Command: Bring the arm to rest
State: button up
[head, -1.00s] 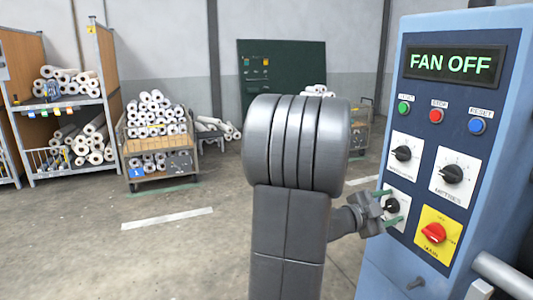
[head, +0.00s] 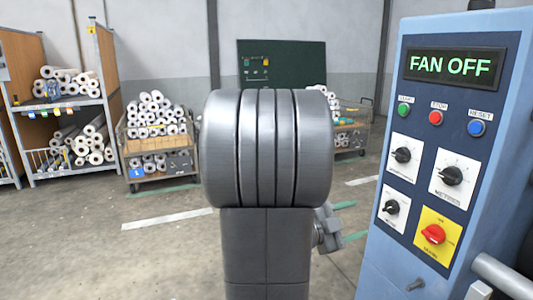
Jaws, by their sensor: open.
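My arm stands upright in the middle of the head view, its large grey joint in front. My gripper (head: 345,222) shows just right of the arm, partly hidden behind it. The panel's display (head: 454,65) reads FAN OFF.
The panel carries green (head: 404,110), red (head: 435,118) and blue (head: 476,127) buttons, black knobs and a red switch on a yellow plate (head: 437,252). A cart of rolls (head: 158,181) and a shelf (head: 68,108) stand behind at left. The floor at left is clear.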

aim_at(390, 206)
jog(key=shift+n, duration=0.3)
jog(key=x, duration=1.2)
jog(key=shift+d+r+p, duration=0.1)
jog(key=shift+r+p, duration=0.15)
jog(key=shift+p, duration=0.1)
jog(key=shift+r+n+p, duration=0.1)
jog(key=shift+n+p, duration=0.7)
jog(key=shift+p, duration=0.05)
jog(key=n+p, duration=0.6)
jog(key=p, duration=0.1)
jog(key=shift+w+a+r+n, duration=0.1)
jog(key=shift+w+a+n, duration=0.15)
jog(key=shift+w+n, duration=0.15)
jog(key=n+p, duration=0.6)
jog(key=p, duration=0.1)
jog(key=shift+w+a, duration=0.15)
jog(key=shift+w, duration=0.1)
jog(key=shift+w+f+n+p, duration=0.1)
jog(key=shift+f+n+p, duration=0.1)
jog(key=shift+n+p, duration=0.8)
jog(key=shift+f+n+p, duration=0.15)
jog(key=shift+n+p, duration=0.25)
jog(key=shift+p, duration=0.05)
jog(key=shift+w+a, duration=0.1)
jog(key=shift+a, duration=0.05)
